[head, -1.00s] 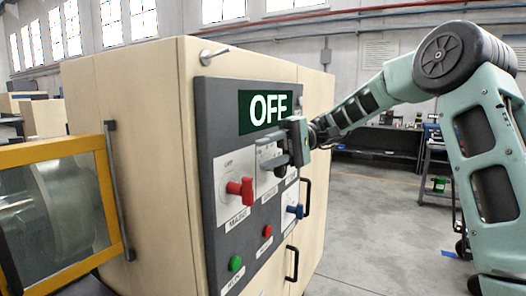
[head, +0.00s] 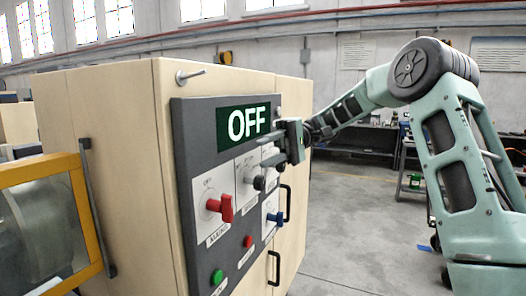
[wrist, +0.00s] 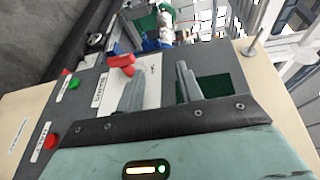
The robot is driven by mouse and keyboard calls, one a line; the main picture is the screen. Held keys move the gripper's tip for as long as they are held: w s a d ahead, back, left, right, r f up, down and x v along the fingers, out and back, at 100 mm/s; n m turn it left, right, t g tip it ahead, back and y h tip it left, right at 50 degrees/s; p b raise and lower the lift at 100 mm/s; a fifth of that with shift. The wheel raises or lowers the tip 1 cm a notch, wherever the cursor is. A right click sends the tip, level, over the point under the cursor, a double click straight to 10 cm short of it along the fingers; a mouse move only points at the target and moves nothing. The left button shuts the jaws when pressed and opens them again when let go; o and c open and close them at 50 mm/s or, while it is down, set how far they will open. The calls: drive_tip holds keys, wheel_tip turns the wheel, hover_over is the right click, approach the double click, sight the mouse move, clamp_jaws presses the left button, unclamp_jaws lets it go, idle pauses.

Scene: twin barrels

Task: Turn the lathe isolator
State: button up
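The grey control panel (head: 188,165) on a beige cabinet carries a red lever knob (head: 221,208), a black knob (head: 259,183) and a blue knob (head: 274,219). Their small labels are too blurred to tell which is the lathe isolator. A dark green display (head: 245,123) above them reads OFF. My gripper (head: 275,151) is at the panel's upper right, just above the black knob and seemingly clear of it. In the wrist view, its two fingers (wrist: 162,88) stand apart with nothing between them. The red knob (wrist: 121,64) lies beyond them; the black and blue knobs are hidden there.
A green button (head: 217,276) and a red button (head: 248,241) sit low on the panel. Black handles (head: 286,204) project from the cabinet at right. A yellow-framed guard (head: 85,225) stands at left. Open floor (head: 345,220) lies to the right.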

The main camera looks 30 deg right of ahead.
drive_tip(key=w+d+r+p, duration=0.1)
drive_tip(key=d+r+p, duration=0.3)
drive_tip(key=d+p, duration=0.2)
drive_tip(key=shift+p+v, duration=0.3)
drive_tip(key=shift+v, duration=0.75)
drive_tip(key=shift+r, duration=0.15)
